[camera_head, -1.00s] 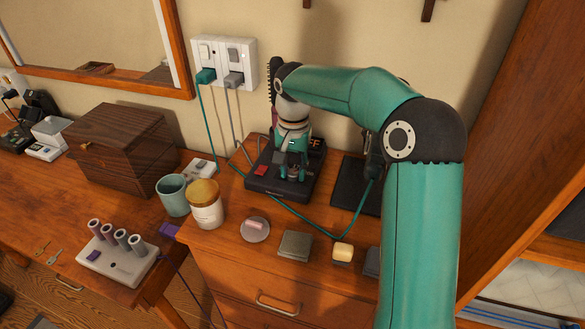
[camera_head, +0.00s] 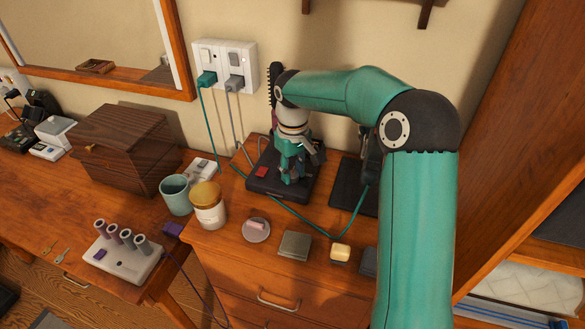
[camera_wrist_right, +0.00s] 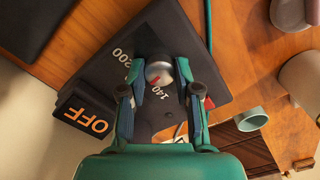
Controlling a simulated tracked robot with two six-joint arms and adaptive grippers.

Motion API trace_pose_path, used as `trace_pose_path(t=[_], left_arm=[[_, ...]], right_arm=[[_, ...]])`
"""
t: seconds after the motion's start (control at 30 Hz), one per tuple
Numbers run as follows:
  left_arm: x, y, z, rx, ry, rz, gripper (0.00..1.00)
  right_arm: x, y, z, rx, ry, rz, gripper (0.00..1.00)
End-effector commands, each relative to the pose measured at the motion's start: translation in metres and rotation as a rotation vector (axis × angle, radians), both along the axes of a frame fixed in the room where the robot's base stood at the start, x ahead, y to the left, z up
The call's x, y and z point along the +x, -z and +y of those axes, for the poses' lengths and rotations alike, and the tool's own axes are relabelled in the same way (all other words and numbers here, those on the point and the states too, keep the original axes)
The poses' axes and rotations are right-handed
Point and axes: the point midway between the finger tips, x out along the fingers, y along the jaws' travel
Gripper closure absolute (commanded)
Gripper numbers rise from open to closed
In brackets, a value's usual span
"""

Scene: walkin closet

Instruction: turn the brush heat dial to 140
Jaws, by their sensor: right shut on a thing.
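The heat dial (camera_wrist_right: 159,70) is a small silver knob with a red mark on its lower rim, on the side facing the printed 140. My right gripper (camera_wrist_right: 160,77) is shut on the dial, one finger on each side. In the head view the right gripper (camera_head: 295,172) is over the dark base (camera_head: 270,189) and hides the dial. My left gripper is not in view.
A teal cable runs in front of the base. A lidded jar (camera_head: 208,205) and a teal mug (camera_head: 175,194) stand to its left. A pink item on a round dish (camera_head: 256,229), a grey square (camera_head: 295,244) and a yellow block (camera_head: 340,253) lie in front.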

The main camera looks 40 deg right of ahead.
Motion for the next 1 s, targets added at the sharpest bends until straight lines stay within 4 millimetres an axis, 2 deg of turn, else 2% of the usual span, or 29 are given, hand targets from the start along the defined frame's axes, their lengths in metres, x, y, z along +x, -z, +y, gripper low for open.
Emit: trace_pose_path(t=[0.5,0.77,1.0], left_arm=[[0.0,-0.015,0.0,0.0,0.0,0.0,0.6],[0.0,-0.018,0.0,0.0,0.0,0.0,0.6],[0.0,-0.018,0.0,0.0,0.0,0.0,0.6]], right_arm=[[0.0,-0.001,0.0,0.0,-0.448,-0.001,1.0],[0.001,-0.001,0.0,0.0,-0.572,-0.003,1.0],[0.001,0.0,0.0,0.0,-0.611,-0.004,1.0]])
